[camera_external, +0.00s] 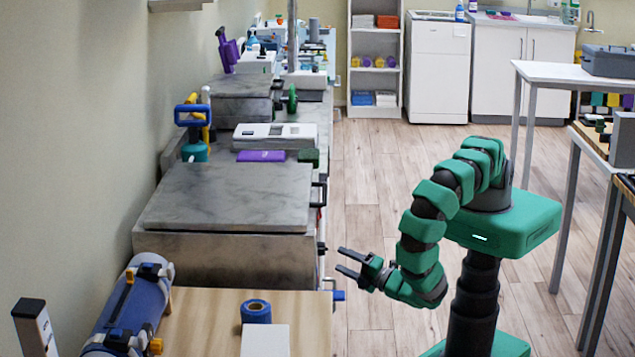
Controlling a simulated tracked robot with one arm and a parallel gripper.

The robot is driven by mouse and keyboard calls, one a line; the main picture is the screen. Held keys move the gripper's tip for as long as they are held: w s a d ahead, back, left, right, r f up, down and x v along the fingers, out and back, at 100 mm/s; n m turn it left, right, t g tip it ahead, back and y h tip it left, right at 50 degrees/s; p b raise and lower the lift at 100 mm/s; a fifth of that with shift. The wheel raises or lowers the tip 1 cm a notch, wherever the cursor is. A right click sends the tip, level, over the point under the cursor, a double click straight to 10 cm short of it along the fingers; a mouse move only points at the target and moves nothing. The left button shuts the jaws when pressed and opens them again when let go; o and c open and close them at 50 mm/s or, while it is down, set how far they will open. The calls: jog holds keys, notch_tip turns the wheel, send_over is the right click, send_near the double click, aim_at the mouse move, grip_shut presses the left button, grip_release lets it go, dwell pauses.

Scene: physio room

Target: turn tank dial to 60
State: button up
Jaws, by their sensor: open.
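A large grey tank (225,255) with a flat grey lid (230,197) stands on the left-hand counter. The lid is down. A small dark knob (322,248) sticks out from the tank's right side, which faces my arm; I see it edge-on, so its scale and setting cannot be read. I cannot tell for sure that it is the dial. My gripper (341,261) is open and empty, its fingers pointing left toward that side. In the picture its fingertips lie just right of and below the knob; their gap in depth is unclear.
A dark handle (319,194) juts from the tank above the knob. A blue tap-like part (339,295) sticks out below. A wooden worktop (208,318) with a blue tape roll (256,311) is in front. Open floor (370,215) lies behind my arm.

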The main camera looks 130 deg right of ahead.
jog(key=b+v, duration=0.1)
jog(key=v, duration=0.7)
jog(key=shift+a, duration=0.25)
dwell(0.4)
jog(key=m+g+y+p, duration=0.1)
jog(key=m+y+p, duration=0.5)
jog(key=m+p, duration=0.5)
send_near(323, 249)
jog(key=s+b+x, duration=0.1)
jog(key=x, duration=0.7)
jog(key=shift+d+f+n, duration=0.3)
jog(key=shift+d+f, duration=0.05)
jog(key=shift+f, duration=0.15)
dwell(0.4)
jog(key=shift+s, duration=0.1)
